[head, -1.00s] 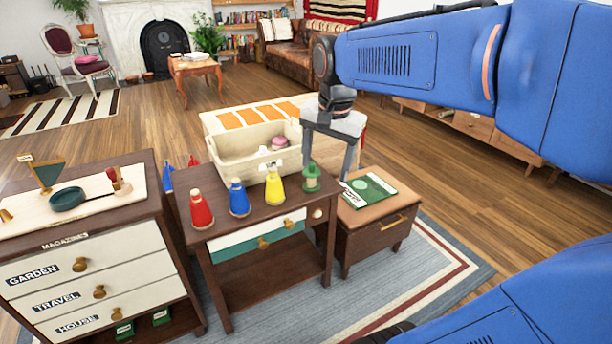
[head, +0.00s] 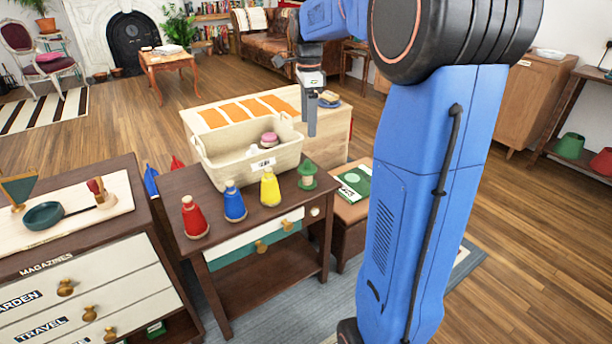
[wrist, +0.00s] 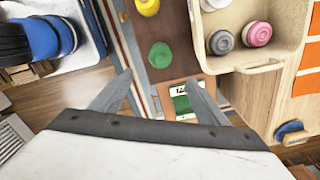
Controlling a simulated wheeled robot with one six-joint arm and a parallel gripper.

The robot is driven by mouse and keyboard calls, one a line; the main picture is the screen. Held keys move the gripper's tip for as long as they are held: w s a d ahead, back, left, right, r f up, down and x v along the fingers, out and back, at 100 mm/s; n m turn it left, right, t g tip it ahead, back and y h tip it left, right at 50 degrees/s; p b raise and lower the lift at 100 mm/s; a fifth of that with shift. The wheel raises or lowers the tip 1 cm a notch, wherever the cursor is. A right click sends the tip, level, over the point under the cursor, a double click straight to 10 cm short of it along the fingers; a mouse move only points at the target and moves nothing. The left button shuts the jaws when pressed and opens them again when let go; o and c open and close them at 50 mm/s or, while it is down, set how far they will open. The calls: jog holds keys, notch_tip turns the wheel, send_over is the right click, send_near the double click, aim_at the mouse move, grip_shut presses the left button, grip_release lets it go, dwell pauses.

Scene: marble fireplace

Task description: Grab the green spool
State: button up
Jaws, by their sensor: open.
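The green spool (head: 308,177) stands upright on the back right corner of the small dark table (head: 262,216), beside the cream bin. It is the round green top (wrist: 160,55) in the wrist view, seen from above. My gripper (head: 309,118) is open and empty, above and behind the spool in the head view. In the wrist view its two fingers (wrist: 158,80) point toward the table, one on each side, with the spool just beyond the gap between the tips. No finger touches it.
Yellow (head: 270,188), blue (head: 235,202) and red (head: 194,218) cones stand left of the spool. The cream bin (head: 228,160) holds a pink round thing (head: 269,138) and grey ones. A green-and-white booklet (head: 353,184) lies on the low stool to the right.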

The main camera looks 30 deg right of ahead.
aim_at(307, 160)
notch_tip(307, 160, down, 16)
jog(key=shift+w+a+r, duration=0.1)
jog(key=shift+r, duration=0.1)
jog(key=c, duration=1.2)
